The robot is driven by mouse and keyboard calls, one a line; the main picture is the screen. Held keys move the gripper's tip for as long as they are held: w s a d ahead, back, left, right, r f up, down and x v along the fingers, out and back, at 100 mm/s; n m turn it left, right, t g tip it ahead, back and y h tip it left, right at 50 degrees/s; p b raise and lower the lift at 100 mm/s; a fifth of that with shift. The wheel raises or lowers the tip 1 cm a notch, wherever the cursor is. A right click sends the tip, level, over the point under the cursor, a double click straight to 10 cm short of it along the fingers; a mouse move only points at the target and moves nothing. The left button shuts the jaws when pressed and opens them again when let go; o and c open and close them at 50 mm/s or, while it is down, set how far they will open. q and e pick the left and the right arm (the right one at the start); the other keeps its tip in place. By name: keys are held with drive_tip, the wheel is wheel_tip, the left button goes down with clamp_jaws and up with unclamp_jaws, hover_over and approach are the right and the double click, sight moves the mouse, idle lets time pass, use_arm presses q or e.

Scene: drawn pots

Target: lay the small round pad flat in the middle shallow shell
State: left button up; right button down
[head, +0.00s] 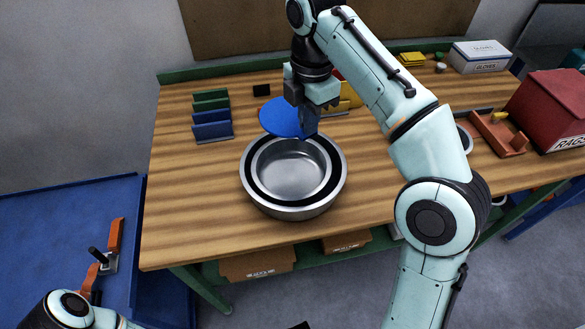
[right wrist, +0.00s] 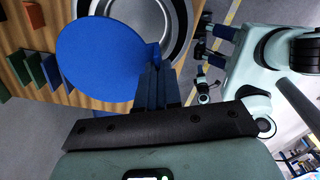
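My right gripper (head: 308,124) is shut on the edge of a flat blue round pad (head: 281,117). It holds the pad above the far rim of the nested metal shells. In the right wrist view the pad (right wrist: 108,58) sticks out to the left of the fingers (right wrist: 158,82), partly covering the shells (right wrist: 172,22). The outer silver shell (head: 262,204) stands on the wooden bench. Inside it is a dark ring and an inner silver shell (head: 292,178), which looks empty.
Green and blue upright plates (head: 212,115) stand at the back left. A red box (head: 550,105), an orange tray (head: 497,134) and a glove box (head: 480,56) are on the right. The wooden bench (head: 195,190) is clear left of the shells.

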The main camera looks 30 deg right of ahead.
use_arm(q)
drive_tip(key=s+f+b, duration=0.3)
drive_tip(key=f+b, duration=0.3)
drive_tip(key=f, duration=0.1)
drive_tip(key=shift+s+f, duration=0.25)
drive_tip(key=shift+f, duration=0.1)
use_arm(e)
drive_tip(key=shift+s+f, duration=0.15)
drive_tip(key=shift+f, duration=4.55)
drive_tip(key=shift+s+f, duration=0.1)
drive_tip(key=shift+f, duration=4.55)
use_arm(q)
drive_tip(key=shift+f+b, duration=0.2)
drive_tip(key=shift+b, duration=0.2)
use_arm(e)
drive_tip(key=shift+f, duration=0.55)
drive_tip(key=c, duration=1.6)
unclamp_jaws()
drive_tip(key=shift+r, duration=0.1)
